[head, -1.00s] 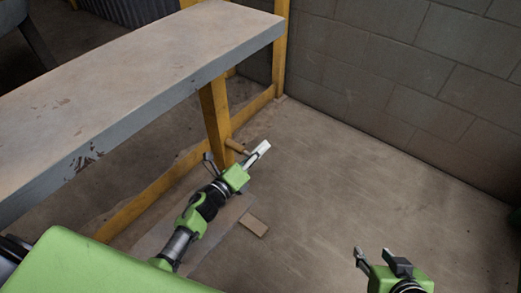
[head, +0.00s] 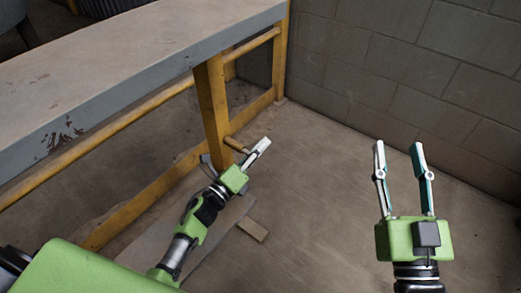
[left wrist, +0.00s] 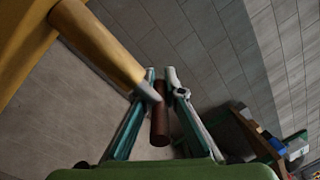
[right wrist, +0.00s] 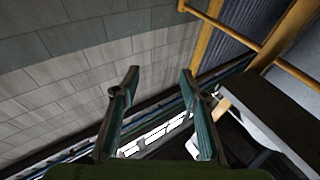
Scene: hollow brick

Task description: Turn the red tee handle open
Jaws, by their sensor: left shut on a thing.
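The red tee handle (left wrist: 160,128) shows in the left wrist view as a short dark red bar between my left fingers. It sits at the end of a yellow stem (left wrist: 105,48) with a grey tip. In the head view the stem (head: 236,145) sticks out from the yellow post, low over the floor; the red bar cannot be made out there. My left gripper (head: 262,146) is shut on the bar, and its fingers (left wrist: 161,86) also show in the left wrist view. My right gripper (head: 398,147) is open and empty, well to the right, with its fingers (right wrist: 160,75) apart.
A grey worn bench top (head: 130,70) on a yellow frame (head: 213,105) stands at the left, above my left arm. A block wall (head: 400,70) closes the back and right. A small flat brown piece (head: 253,229) lies on the floor. The floor between my grippers is clear.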

